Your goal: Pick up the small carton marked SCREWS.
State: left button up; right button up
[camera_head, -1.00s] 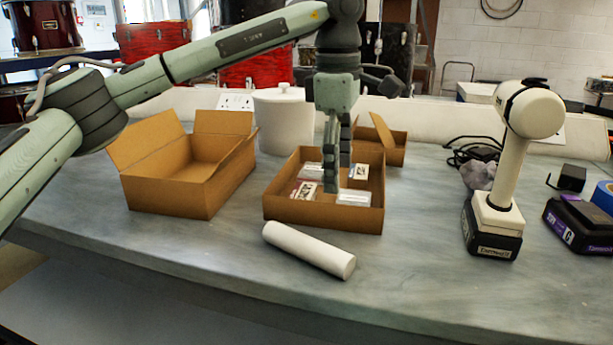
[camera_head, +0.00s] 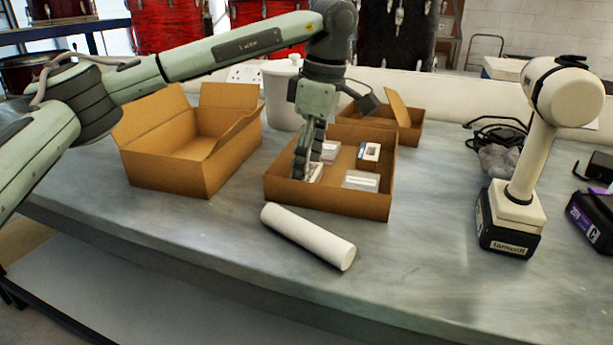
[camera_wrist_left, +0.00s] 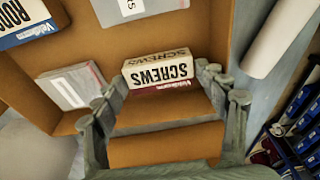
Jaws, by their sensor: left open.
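The small white carton marked SCREWS (camera_wrist_left: 158,72) lies in the shallow cardboard tray (camera_head: 335,198), by its front left part. In the head view the carton (camera_head: 316,172) is partly hidden by my left gripper (camera_head: 303,170), which points down into the tray. In the left wrist view my left gripper (camera_wrist_left: 167,92) is open. One finger is to the left of the carton and one to the right, with the lettering facing the camera between the tips. I cannot tell whether either finger touches it. My right gripper is in neither view.
An open cardboard box (camera_head: 175,170) stands left, a white roll (camera_head: 308,237) in front, and a cordless tool (camera_head: 515,200) right.

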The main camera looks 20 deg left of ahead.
pick_arm(q)
jog(key=shift+c, duration=0.6)
jog(key=c, duration=0.7)
jog(key=shift+c, duration=0.2)
